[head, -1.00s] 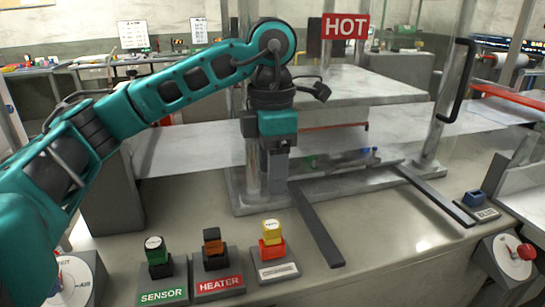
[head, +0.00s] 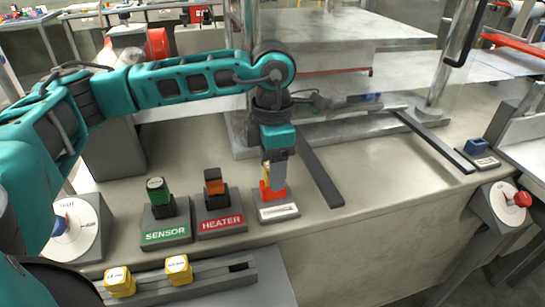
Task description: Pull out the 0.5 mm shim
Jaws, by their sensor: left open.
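My left gripper (head: 275,182) points down over the third stand (head: 279,211), with its jaws open at the yellow-topped block (head: 265,172). The block sits in a red holder (head: 266,189) on that stand and is mostly hidden behind the gripper. I cannot tell whether the fingers touch it. This block looks like the shim, but its marking is not readable here. Two similar yellow blocks, a left one (head: 119,282) and a right one (head: 179,270), sit in a grey slotted rack (head: 215,280) at the lower left. My right gripper is not in view.
The green SENSOR stand (head: 165,229) and the HEATER stand (head: 218,220) are just left of the gripper. A dark bar (head: 318,178) lies to the right. A press with a metal plate (head: 345,45) stands behind.

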